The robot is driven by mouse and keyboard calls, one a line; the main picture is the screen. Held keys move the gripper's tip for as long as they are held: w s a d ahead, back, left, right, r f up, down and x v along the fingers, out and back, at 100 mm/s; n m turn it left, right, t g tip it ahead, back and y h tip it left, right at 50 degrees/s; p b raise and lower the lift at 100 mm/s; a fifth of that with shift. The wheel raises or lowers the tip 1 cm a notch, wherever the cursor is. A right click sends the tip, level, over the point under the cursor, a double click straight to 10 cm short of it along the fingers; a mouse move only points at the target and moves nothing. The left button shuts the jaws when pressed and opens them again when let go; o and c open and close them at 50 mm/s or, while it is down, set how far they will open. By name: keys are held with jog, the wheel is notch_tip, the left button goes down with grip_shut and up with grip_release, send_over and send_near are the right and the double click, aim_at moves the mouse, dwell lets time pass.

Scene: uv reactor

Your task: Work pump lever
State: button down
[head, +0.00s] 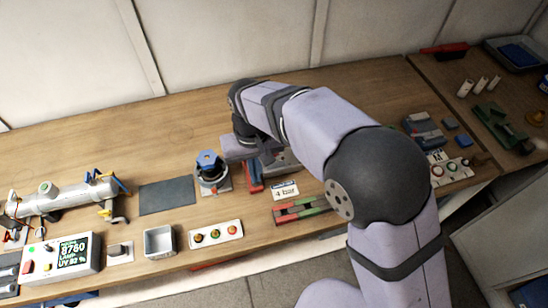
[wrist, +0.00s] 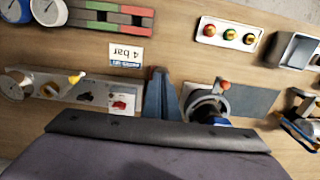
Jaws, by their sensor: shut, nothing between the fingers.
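My gripper (head: 256,186) points down over the middle of the bench, right of a round device with a blue top (head: 209,160). In the wrist view its blue-grey fingers (wrist: 160,72) are together, with nothing visible between them. The round device (wrist: 208,104) is close right of the fingers, partly hidden by my gripper's body. A small red-orange knob (wrist: 225,85) shows at its edge. I cannot tell for sure which part is the pump lever. A "4 bar" card (head: 285,190) lies near the fingers, and the same card (wrist: 126,53) is upside down in the wrist view.
A grey mat (head: 167,196) lies left of the round device. A three-button panel (head: 215,234), a grey open box (head: 159,242) and a red-green strip (head: 300,209) line the front. A light plate with a yellow handle (wrist: 76,78) is left of the fingers.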

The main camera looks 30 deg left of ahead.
jog(key=shift+f+b, duration=0.5)
jog(key=shift+f, duration=0.55)
jog(key=shift+r, duration=0.1)
jog(key=shift+r+p, duration=2.05)
jog(key=shift+r, duration=0.15)
jog(key=shift+w, duration=0.1)
